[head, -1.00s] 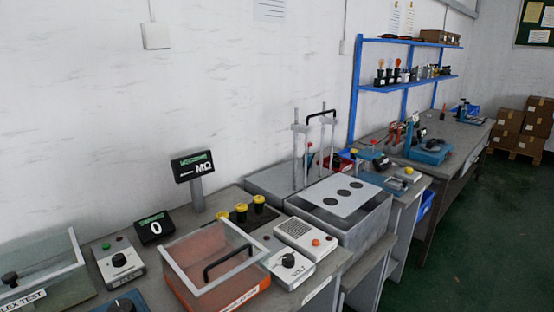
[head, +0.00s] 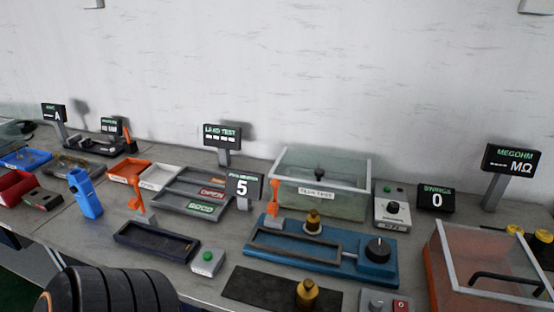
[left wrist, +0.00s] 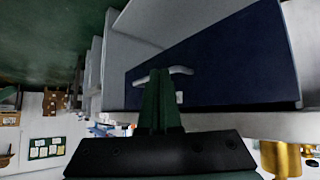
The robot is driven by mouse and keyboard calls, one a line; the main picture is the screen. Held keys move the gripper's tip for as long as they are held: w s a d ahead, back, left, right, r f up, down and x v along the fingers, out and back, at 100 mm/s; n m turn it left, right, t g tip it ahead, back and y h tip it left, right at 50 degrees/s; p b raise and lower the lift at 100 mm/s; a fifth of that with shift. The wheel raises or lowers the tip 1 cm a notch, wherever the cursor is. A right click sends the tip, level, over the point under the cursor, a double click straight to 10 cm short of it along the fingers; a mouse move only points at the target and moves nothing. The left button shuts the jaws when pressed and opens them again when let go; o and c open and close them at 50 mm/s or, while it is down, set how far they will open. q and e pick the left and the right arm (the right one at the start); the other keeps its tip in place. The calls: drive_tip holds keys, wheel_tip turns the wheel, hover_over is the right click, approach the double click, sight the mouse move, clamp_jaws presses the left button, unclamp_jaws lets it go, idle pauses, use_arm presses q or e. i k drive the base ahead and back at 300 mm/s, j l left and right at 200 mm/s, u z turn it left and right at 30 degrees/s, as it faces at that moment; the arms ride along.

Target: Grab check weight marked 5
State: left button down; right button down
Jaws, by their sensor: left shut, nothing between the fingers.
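Two brass weights show in the head view. One brass weight (head: 313,222) stands at the back of the blue fixture (head: 375,264). The other brass weight (head: 306,294) stands on a dark mat at the front edge of the picture. I cannot read a mark on either. A display (head: 243,187) behind them reads 5. My left gripper (left wrist: 160,75) shows only in the left wrist view, with its green fingers together and empty. It points at a dark blue panel (left wrist: 220,60) with a light handle, away from the weights in the head view. My right gripper is out of view.
The dark mat (head: 255,287) lies in front of the blue fixture. A clear test box (head: 320,185) stands behind. An orange-based clear box (head: 485,262) is at right.

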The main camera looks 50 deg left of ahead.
sight(313, 219)
drive_tip(key=u, duration=1.35)
